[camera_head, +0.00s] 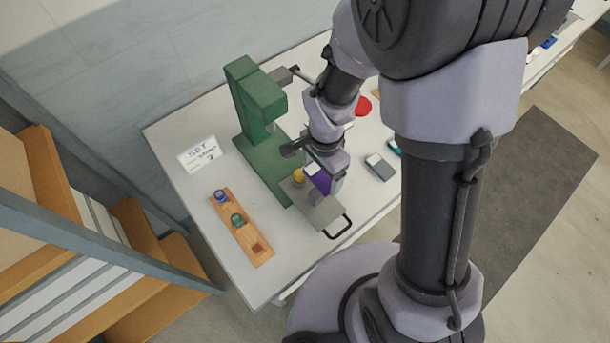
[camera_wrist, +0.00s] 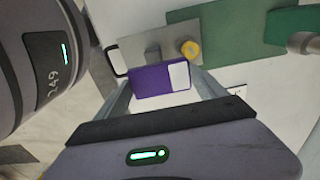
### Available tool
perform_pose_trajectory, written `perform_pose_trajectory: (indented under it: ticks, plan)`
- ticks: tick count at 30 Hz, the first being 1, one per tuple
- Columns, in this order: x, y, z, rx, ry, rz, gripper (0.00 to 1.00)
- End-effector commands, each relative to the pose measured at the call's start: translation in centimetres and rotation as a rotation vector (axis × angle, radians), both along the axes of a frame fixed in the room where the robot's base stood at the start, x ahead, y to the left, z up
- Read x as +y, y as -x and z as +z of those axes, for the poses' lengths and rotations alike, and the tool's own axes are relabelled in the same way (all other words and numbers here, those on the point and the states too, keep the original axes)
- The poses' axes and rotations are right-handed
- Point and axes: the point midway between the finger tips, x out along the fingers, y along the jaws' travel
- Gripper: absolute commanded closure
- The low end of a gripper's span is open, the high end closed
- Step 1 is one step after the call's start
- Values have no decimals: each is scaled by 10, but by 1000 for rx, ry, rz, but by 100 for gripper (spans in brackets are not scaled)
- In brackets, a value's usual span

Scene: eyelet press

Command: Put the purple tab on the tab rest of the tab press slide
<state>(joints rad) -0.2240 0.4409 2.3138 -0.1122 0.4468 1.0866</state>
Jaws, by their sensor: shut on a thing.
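The purple tab (camera_head: 322,185) has a white patch at one end. My gripper (camera_wrist: 160,80) is shut on the tab (camera_wrist: 150,82), with one finger at each end of it in the wrist view. The grey metal slide plate (camera_head: 322,212) of the green press (camera_head: 262,100) is pulled out in front and has a black handle (camera_head: 340,229). A yellow round piece (camera_wrist: 190,49) and a small grey block (camera_wrist: 152,49) stand on the plate (camera_wrist: 130,45). The tab appears above the plate beside them. I cannot tell whether it touches the plate.
A wooden rack (camera_head: 243,230) with a blue and a green piece and an empty square recess lies left of the press.

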Motion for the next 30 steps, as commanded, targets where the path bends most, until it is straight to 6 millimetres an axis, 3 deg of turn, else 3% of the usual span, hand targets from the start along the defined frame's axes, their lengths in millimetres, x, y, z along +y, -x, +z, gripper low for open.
perform_pose_trajectory:
  ticks: [3, 6, 12, 22, 23, 24, 26, 30]
  plan:
    - [24, -11, -3, 0, 0, 3, 58]
    - [32, -15, -6, 1, 1, 2, 58]
    - [33, -15, -40, 3, 1, -1, 58]
    - [33, -15, -43, 0, 0, 0, 58]
    - [32, -15, -43, 0, 0, -1, 17]
    - [32, -15, -42, 0, 0, 0, 9]
    - [32, -15, -41, 0, 0, 0, 0]
    - [32, -15, -41, 0, 0, 0, 0]
